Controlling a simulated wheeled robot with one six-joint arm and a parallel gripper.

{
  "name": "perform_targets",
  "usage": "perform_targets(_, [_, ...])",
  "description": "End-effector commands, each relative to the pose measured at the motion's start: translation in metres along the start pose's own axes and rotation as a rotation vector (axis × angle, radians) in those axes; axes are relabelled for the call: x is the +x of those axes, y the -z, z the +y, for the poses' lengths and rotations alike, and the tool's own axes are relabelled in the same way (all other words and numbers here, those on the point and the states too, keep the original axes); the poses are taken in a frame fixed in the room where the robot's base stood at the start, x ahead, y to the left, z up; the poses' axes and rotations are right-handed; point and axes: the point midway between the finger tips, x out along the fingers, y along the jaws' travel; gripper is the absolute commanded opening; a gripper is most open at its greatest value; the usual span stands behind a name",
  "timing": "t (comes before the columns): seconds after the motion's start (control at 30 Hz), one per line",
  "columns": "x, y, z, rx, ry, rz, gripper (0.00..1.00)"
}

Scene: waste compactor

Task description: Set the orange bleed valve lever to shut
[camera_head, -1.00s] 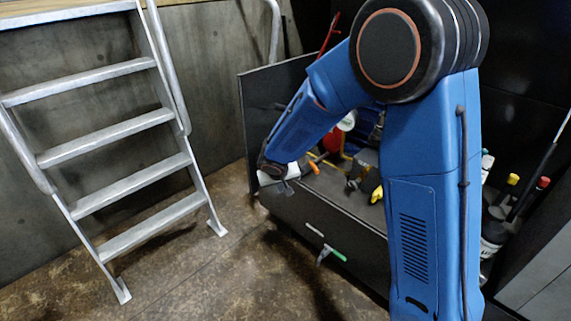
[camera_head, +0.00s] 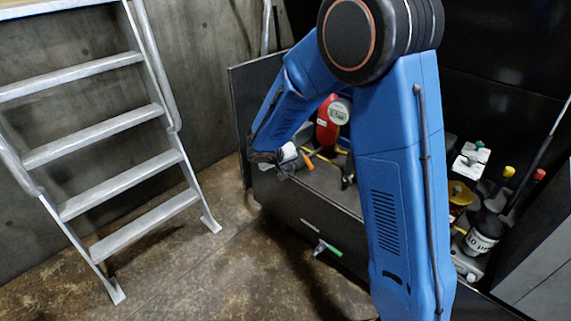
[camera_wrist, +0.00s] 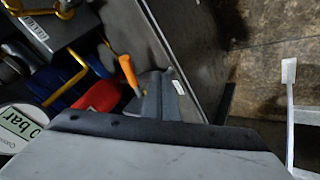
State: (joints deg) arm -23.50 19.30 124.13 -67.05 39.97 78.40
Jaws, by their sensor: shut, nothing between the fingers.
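The orange lever (camera_head: 307,161) shows in the head view as a short orange piece just right of my gripper (camera_head: 290,170), on the dark bench-like unit. In the wrist view the orange lever (camera_wrist: 128,72) points up and to the left, just beyond the grey fingers of my gripper (camera_wrist: 160,92). The fingers are shut with nothing between them. The lever's lower end is close to the fingers; I cannot tell whether they touch. The lever's pivot is hidden.
A red cylinder (camera_head: 326,125) and a white round gauge (camera_head: 339,113) stand behind the lever. Yellow pipe (camera_wrist: 68,85) runs nearby. A green-handled lever (camera_head: 328,248) is on the unit's front. A metal ladder (camera_head: 125,170) stands left, with bare floor between.

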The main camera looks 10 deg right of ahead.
Motion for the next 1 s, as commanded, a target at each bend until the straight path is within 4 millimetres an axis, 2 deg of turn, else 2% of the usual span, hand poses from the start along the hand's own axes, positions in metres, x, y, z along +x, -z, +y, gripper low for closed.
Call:
perform_targets(0.03, [0.011,-0.001,0.0,0.0,-0.001,-0.004,0.0])
perform_targets(0.13, [0.024,0.0,0.003,0.001,-0.001,-0.002,0.0])
perform_targets(0.3, [0.03,0.003,0.025,0.003,0.0,-0.001,0.0])
perform_targets(0.43, [0.033,0.003,0.034,0.001,0.0,-0.001,0.0])
perform_targets(1.0, [0.034,0.003,0.039,-0.009,0.007,0.005,0.0])
